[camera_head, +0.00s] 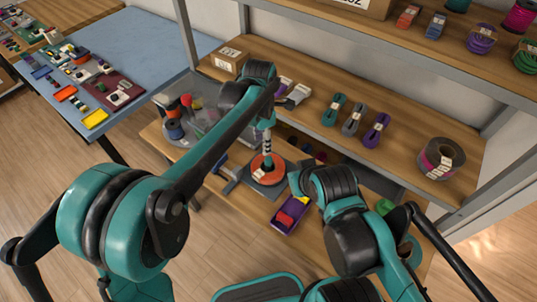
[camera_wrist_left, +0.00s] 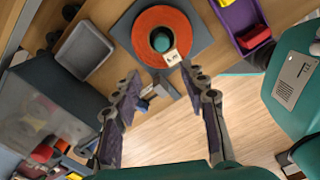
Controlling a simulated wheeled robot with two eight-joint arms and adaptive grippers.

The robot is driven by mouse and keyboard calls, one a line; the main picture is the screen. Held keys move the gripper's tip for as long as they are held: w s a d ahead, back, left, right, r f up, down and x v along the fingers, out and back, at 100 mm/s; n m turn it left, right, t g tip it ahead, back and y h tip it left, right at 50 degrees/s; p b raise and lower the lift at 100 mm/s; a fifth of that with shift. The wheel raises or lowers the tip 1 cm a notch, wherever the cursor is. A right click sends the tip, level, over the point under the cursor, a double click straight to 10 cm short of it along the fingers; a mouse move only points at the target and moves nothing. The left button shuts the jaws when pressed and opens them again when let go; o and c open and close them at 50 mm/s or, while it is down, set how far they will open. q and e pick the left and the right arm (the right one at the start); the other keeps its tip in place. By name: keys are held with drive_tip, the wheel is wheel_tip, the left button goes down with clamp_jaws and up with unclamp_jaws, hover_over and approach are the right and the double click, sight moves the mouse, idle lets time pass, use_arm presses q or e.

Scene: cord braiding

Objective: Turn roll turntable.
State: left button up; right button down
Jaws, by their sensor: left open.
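The roll turntable is an orange-red roll (camera_head: 268,168) with a pale label, on a dark square base on the wooden bench. In the left wrist view the orange roll (camera_wrist_left: 150,38) lies around a teal-topped centre post, just beyond my fingers. My left gripper (camera_wrist_left: 161,82) is open, its two dark fingers spread wide with no object gripped. A small blue-grey part (camera_wrist_left: 158,88) shows between and beyond the fingertips; whether they touch it I cannot tell. In the head view my left forearm hides part of the area. My right arm comes in at the lower right; its gripper is not visible.
A purple tray (camera_head: 278,222) with red and yellow pieces sits right of the turntable. A grey tray (camera_wrist_left: 84,50) and a clear bin (camera_wrist_left: 40,108) are on the other side.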

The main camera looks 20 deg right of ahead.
sight(268, 158)
use_arm(q)
drive_tip(key=d+f, duration=0.1)
drive_tip(key=d+f+n, duration=0.1)
drive_tip(key=shift+s+f+b, duration=0.1)
drive_tip(key=shift+f+b, duration=0.2)
wheel_tip(268, 158, down, 6)
drive_tip(key=shift+f+b, duration=0.15)
drive_tip(key=shift+b, duration=0.95)
clamp_jaws()
